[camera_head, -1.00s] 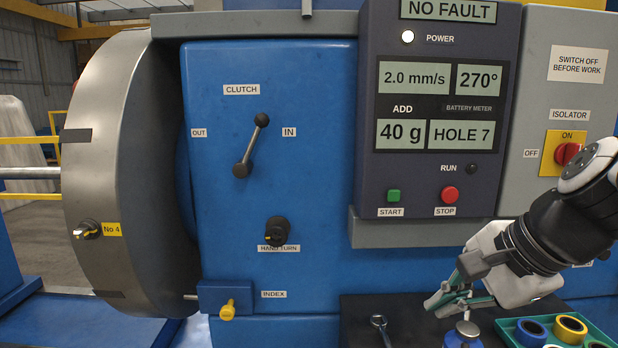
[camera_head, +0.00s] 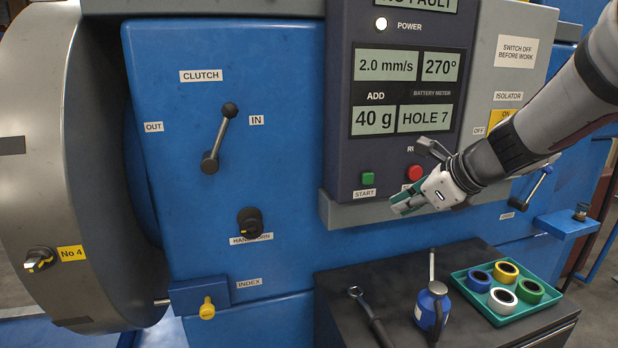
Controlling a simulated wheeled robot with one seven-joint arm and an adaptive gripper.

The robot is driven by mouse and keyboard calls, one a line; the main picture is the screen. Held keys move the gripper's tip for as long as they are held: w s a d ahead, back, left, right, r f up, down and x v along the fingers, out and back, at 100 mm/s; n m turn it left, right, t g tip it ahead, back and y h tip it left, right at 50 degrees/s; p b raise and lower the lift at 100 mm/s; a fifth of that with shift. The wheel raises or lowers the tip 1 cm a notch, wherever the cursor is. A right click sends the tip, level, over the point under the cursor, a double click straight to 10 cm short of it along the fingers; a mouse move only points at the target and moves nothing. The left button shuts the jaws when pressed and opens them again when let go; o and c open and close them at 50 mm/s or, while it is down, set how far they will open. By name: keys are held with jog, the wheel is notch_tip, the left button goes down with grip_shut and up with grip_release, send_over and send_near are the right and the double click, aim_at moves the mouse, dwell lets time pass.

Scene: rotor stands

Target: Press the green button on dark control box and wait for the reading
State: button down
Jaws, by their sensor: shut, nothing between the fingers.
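The green START button (camera_head: 368,178) sits low on the dark control box (camera_head: 338,120), above its START label. The red STOP button (camera_head: 414,173) is to its right, with its label hidden by my gripper. The displays read 2.0 mm/s, 270°, 40 g and HOLE 7; the top display is cut off and the POWER lamp (camera_head: 381,24) is lit white. My gripper (camera_head: 398,206) is shut and empty, its fingertips pointing left, below and right of the green button in the picture. I see no contact with the button.
A dark bench top (camera_head: 340,283) below bears a wrench (camera_head: 372,315), a blue oil can (camera_head: 430,308) and a green tray (camera_head: 466,292) of coloured rings. The clutch lever (camera_head: 219,138) and hand-turn knob (camera_head: 250,221) stick out of the blue housing to the left.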

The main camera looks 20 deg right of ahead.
aim_at(367, 178)
jog(key=shift+w+b, duration=1.05)
jog(key=shift+w, duration=3.25)
jog(key=shift+w, duration=0.15)
jog(key=shift+w, duration=0.25)
